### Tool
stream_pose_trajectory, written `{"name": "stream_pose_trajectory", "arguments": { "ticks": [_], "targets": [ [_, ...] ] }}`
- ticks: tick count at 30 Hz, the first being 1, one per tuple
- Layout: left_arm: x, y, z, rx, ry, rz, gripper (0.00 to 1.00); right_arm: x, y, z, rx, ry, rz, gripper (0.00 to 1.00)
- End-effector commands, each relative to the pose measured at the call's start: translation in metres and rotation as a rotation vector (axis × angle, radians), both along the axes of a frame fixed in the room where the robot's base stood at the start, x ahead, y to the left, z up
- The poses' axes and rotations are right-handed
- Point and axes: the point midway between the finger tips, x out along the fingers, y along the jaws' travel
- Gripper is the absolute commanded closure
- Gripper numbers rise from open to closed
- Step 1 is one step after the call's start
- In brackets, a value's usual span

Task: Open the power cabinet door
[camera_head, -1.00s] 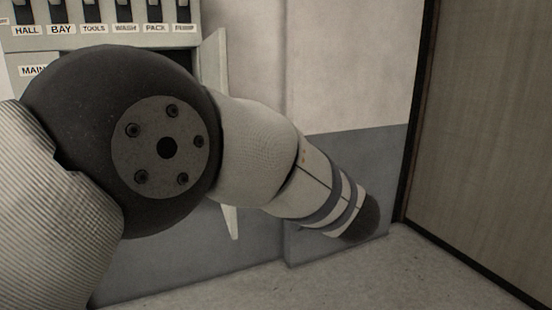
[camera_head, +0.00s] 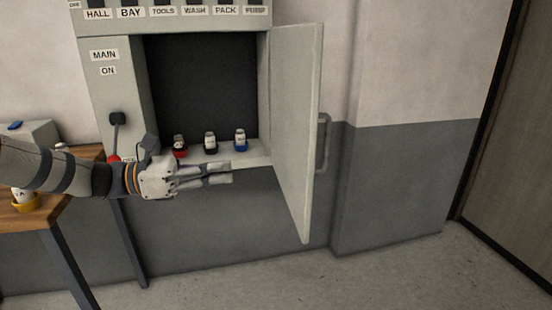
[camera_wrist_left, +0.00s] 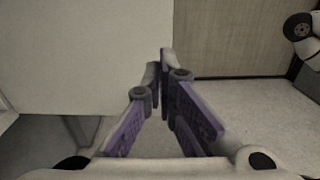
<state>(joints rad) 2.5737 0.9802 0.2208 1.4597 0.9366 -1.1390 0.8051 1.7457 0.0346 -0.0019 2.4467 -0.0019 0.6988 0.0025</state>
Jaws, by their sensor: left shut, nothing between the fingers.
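The grey power cabinet (camera_head: 262,60) is on the wall in the head view. Its door (camera_head: 297,120) is hinged at the right and stands swung wide open, with a grey handle (camera_head: 323,143) on its outer side. The dark inside shows. My left gripper (camera_head: 232,172) is shut and empty, in front of the cabinet's lower edge, left of the door and apart from the handle. In the left wrist view its fingers (camera_wrist_left: 163,62) meet at the tips, and a broad pale panel (camera_wrist_left: 85,55), probably the door, lies at the left. My right gripper is not in view.
A red-ended lever (camera_head: 116,120) is below the ON label. A wooden table (camera_head: 50,217) stands left. Floor at right is clear before a brown door (camera_head: 510,150).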

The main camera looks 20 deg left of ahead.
Motion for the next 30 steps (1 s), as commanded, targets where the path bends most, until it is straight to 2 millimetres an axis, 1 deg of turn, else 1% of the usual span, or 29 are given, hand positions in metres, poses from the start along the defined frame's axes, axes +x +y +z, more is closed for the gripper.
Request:
{"name": "stream_pose_trajectory", "arguments": {
  "ticks": [4,12,18,21,24,30],
  "targets": [
    [0.01,-0.019,-0.003,-0.001,0.006,-0.007,1.0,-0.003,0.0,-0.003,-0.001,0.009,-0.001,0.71],
    [0.04,-0.072,-0.004,0.003,0.005,-0.007,1.0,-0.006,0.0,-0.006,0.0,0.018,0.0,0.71],
    [0.059,-0.104,-0.003,0.004,0.003,-0.005,1.0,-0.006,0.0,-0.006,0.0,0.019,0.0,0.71],
    [0.066,-0.113,-0.002,0.003,0.003,-0.004,1.0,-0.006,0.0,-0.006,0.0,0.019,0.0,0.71],
    [0.069,-0.119,-0.002,0.003,0.002,-0.004,1.0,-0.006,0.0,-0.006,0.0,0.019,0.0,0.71],
    [0.07,-0.12,-0.002,0.003,0.002,-0.003,1.0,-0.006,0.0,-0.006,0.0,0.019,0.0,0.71]
  ]
}}
